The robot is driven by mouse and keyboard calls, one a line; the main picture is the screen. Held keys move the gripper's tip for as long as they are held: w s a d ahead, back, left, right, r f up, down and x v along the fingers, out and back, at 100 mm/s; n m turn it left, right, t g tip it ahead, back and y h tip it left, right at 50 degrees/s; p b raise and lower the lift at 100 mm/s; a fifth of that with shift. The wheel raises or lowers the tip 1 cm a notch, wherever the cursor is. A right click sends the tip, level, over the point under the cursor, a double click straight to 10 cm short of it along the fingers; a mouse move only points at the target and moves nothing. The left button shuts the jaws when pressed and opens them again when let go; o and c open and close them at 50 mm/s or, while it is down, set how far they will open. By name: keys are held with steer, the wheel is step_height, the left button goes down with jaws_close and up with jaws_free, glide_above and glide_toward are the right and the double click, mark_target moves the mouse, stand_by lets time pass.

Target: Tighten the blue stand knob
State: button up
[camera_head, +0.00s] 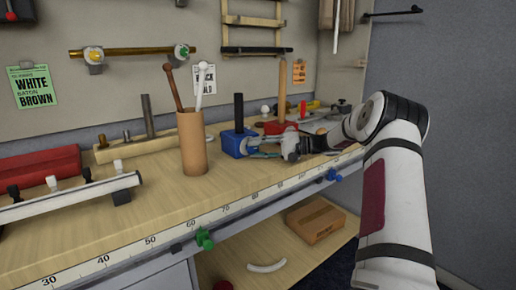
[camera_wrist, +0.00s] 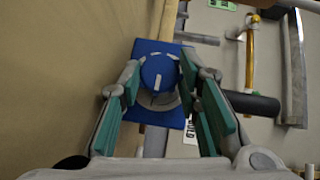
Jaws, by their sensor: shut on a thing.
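The blue stand (camera_head: 233,145) is a block with an upright black post, on the wooden bench. Its round blue knob (camera_wrist: 160,73) has a short white mark and faces the wrist camera, in front of a grey disc. My gripper (camera_head: 262,143) reaches the stand from the right. In the wrist view, its green-padded fingers (camera_wrist: 160,78) lie on either side of the knob, closed on it. In the head view the knob is hidden by the fingers. The black post (camera_wrist: 253,104) also shows in the wrist view.
A brown cup (camera_head: 192,145) with two batons stands left of the blue stand. A red stand (camera_head: 279,127) with a wooden post is just behind my gripper. Green (camera_head: 204,240) and blue (camera_head: 333,175) clamps sit on the ruled front edge. The bench front is mostly clear.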

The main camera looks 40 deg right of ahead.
stand_by(0.4)
steer(key=o, duration=1.1)
steer(key=shift+o, duration=0.2)
steer(key=shift+f, duration=0.1)
